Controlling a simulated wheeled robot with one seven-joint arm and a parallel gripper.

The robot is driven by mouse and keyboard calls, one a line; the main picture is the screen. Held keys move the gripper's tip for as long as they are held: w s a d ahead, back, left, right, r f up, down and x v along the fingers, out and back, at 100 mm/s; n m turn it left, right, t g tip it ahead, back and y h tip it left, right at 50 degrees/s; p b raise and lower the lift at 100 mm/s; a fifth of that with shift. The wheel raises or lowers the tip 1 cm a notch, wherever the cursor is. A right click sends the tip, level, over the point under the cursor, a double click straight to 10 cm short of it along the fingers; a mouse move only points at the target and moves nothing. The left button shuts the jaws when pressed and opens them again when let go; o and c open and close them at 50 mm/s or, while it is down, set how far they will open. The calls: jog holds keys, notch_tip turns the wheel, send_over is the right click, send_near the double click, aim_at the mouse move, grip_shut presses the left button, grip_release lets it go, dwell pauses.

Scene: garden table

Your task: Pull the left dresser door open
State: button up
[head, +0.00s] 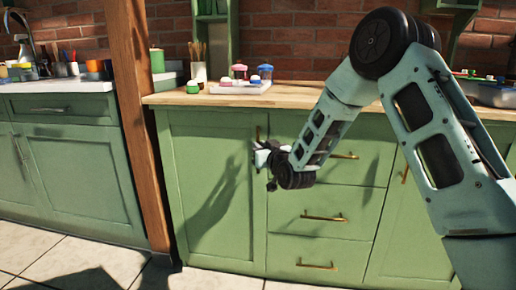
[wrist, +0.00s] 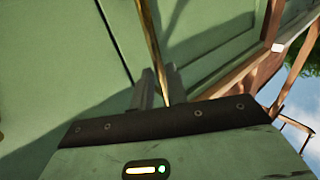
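The green dresser's left door (head: 205,195) is flush with the front in the head view, with no gap visible. Its brass upright handle (head: 258,133) shows at the door's upper right edge. My gripper (head: 260,158) is at this handle, in front of the door's right edge. In the wrist view, the brass handle (wrist: 150,35) runs down between the two fingers of my gripper (wrist: 159,85). The fingers stand close together on either side of it and look shut on it. The fingers hide part of the handle.
Drawers with brass handles (head: 324,217) lie right of the door, and another door handle (head: 404,174) is further right. A wooden post (head: 138,120) stands left of the dresser. The wooden top (head: 185,99) holds jars and a tray. The tiled floor (head: 215,280) in front is clear.

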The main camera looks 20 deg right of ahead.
jog(key=shift+w, duration=1.25)
grip_shut()
